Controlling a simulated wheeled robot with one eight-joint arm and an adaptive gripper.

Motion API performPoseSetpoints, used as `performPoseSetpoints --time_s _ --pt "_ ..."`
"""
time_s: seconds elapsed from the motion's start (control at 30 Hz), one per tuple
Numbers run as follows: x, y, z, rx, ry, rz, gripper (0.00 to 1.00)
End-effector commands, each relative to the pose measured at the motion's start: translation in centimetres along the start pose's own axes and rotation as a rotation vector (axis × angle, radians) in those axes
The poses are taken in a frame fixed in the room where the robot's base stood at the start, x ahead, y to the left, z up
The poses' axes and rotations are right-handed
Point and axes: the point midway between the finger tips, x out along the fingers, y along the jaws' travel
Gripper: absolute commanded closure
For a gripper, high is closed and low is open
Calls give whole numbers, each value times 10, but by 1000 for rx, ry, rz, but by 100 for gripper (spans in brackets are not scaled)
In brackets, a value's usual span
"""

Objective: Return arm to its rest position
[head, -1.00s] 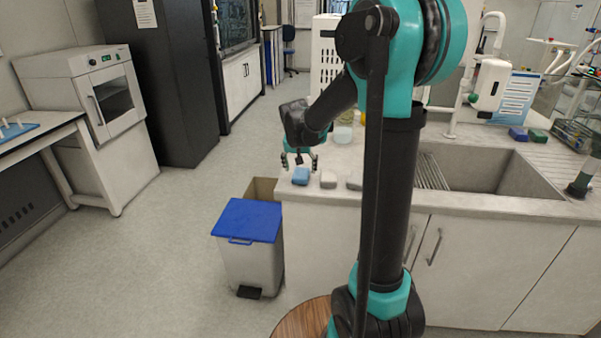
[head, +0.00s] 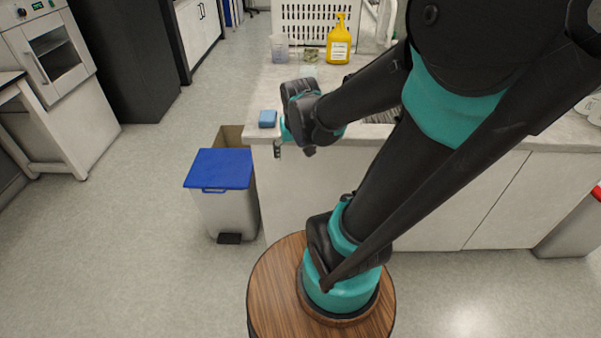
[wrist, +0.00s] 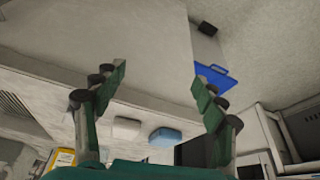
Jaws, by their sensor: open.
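My arm folds across the right of the head view from its round wooden-topped base. My gripper (head: 294,150) hangs at the counter's front edge, to the right of the blue sponge-like block (head: 268,118), partly hidden by my wrist. In the wrist view my gripper (wrist: 160,85) has its two green fingers spread wide with nothing between them. The blue block (wrist: 165,137) and a white block (wrist: 126,129) lie on the counter beyond, apart from the fingers.
The counter (head: 262,95) carries a yellow bottle (head: 339,42), a clear beaker (head: 280,46) and a white rack (head: 317,22). A blue-lidded bin (head: 222,170) stands left of the counter. The floor at left is open.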

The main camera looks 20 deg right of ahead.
Motion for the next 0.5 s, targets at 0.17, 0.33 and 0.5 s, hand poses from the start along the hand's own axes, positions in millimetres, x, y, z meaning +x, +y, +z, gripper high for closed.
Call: performPoseSetpoints --time_s 0.17,0.33,0.5 --pt "16 12 73 -65 3 -29 29" --pt "19 13 89 -85 5 -36 29" --pt "19 13 88 -85 5 -36 29"
